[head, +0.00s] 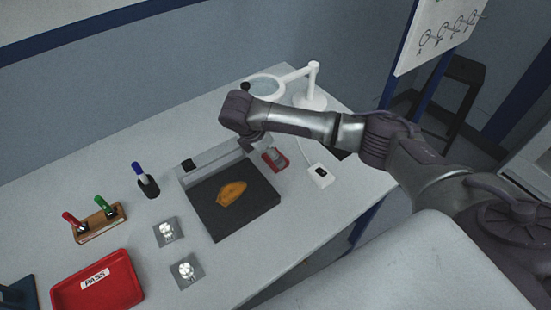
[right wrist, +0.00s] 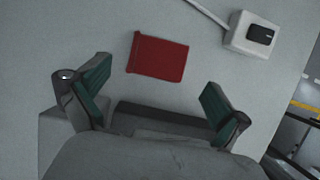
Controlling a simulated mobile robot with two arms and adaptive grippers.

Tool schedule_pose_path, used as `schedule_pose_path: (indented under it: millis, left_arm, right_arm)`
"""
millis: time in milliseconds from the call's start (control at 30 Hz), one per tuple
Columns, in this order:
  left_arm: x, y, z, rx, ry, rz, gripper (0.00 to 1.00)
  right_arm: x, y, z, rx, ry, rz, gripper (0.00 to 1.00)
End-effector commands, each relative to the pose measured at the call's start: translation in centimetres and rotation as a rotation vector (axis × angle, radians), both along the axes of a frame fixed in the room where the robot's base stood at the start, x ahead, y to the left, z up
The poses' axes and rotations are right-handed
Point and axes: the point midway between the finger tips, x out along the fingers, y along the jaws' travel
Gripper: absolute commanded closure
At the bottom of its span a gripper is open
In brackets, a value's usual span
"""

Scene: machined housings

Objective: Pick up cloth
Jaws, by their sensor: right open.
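A small red folded cloth (right wrist: 158,57) lies flat on the pale table in the right wrist view. It also shows in the head view (head: 283,163), partly covered by my gripper. My right gripper (right wrist: 157,77) is open and empty, its two green-padded fingers spread to either side of the cloth in the picture. The fingers appear above the table and apart from the cloth. In the head view my right gripper (head: 258,146) points down beside the cloth; its fingertips are hard to make out. My left gripper is not in view.
A white box with a black top (right wrist: 251,35) sits close to the cloth. A dark plate (head: 236,226) holds an orange-brown piece (head: 231,193). A white magnifier lamp (head: 312,88) stands behind. A red PASS tray (head: 122,297) and pen stand (head: 148,187) are at left.

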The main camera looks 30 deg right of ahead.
Motion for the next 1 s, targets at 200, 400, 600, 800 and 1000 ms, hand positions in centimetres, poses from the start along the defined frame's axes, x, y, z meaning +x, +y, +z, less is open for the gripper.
schedule_pose_path:
  millis: [200,400,600,800,1000]
  left_arm:
    - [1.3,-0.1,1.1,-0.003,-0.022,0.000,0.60]
    - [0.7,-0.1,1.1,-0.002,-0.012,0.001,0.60]
    - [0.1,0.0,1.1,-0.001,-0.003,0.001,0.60]
    - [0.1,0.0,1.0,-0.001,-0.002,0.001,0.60]
    - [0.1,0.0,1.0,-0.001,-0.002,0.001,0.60]
  right_arm:
    - [0.3,-1.5,-2.8,-0.003,0.004,-0.002,0.00]
    - [0.4,-1.8,-3.7,-0.001,0.001,0.001,0.00]
    - [0.4,-1.8,-3.7,-0.001,0.001,0.001,0.10]
    - [0.4,-1.8,-3.7,-0.001,0.001,0.000,0.43]
    - [0.4,-1.8,-3.7,-0.001,0.001,0.000,0.57]
